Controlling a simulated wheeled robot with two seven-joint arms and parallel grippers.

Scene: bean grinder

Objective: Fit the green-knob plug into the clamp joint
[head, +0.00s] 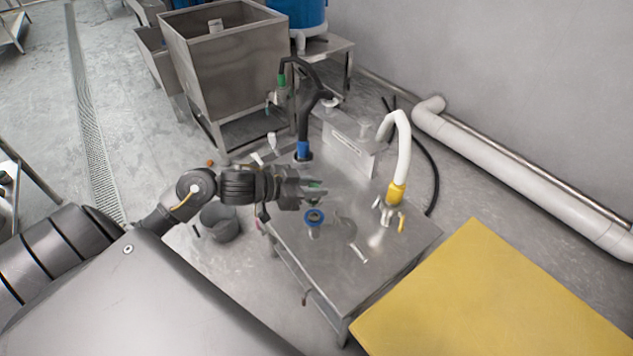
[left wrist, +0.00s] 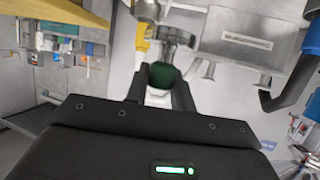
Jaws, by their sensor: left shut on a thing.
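My left gripper (head: 318,191) is above the steel table and shut on the green-knob plug. The green knob (left wrist: 164,76) sits between the fingers in the left wrist view, and a bit of green (head: 315,184) shows at the fingertips in the head view. The plug's lower end is hidden. My right gripper is not in view.
The steel table (head: 375,281) carries a white hose (head: 404,145) with a yellow collar at right and a black hose (head: 303,120) with a blue collar behind. A loose metal piece (head: 358,252) lies near the front. A yellow surface (head: 490,300) is at lower right.

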